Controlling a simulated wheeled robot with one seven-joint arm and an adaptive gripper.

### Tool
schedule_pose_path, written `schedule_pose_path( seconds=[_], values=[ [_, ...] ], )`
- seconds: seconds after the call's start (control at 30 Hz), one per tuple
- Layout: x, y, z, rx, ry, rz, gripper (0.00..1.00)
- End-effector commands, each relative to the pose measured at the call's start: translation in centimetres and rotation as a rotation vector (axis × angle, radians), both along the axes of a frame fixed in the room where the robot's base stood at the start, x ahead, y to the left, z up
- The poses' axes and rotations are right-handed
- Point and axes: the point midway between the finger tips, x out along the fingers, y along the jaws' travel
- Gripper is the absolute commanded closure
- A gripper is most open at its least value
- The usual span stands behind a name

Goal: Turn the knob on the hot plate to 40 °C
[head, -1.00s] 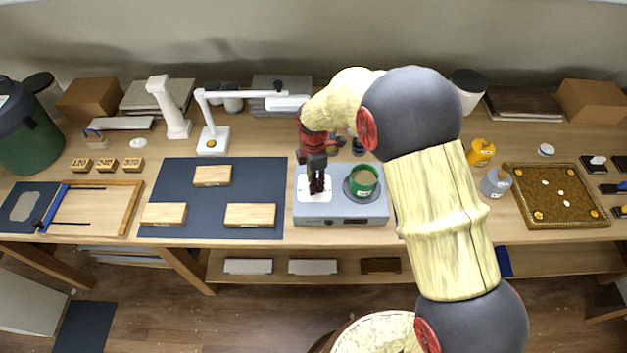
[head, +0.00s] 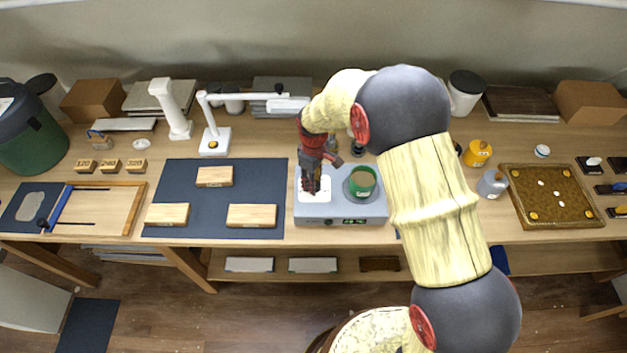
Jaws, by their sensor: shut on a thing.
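The hot plate (head: 376,211) is a grey box near the front edge of the bench, with a white square on its left top. A green mug (head: 362,182) with brownish contents stands on the round dark plate at its right. A small display (head: 355,221) on its front face glows green; its figures are too small to read. My red and dark gripper (head: 313,190) points down over the white square, its fingers shut on the knob. The knob itself is hidden by the fingers.
A dark mat (head: 262,182) with several wooden blocks lies to the left. A white lamp (head: 214,140) stands behind it. A small bottle (head: 357,148) stands behind the hot plate. Grey (head: 492,183) and yellow (head: 478,153) containers and a brown tray (head: 535,222) are to the right.

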Motion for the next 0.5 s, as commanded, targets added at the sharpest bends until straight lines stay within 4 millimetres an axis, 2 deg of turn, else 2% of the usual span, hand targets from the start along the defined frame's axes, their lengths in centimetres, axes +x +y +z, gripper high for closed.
schedule_pose_path(
  seconds=[0.5],
  values=[
    [0.2, -0.13, 0.1, 0.001, -0.002, -0.489, 0.96]
  ],
)
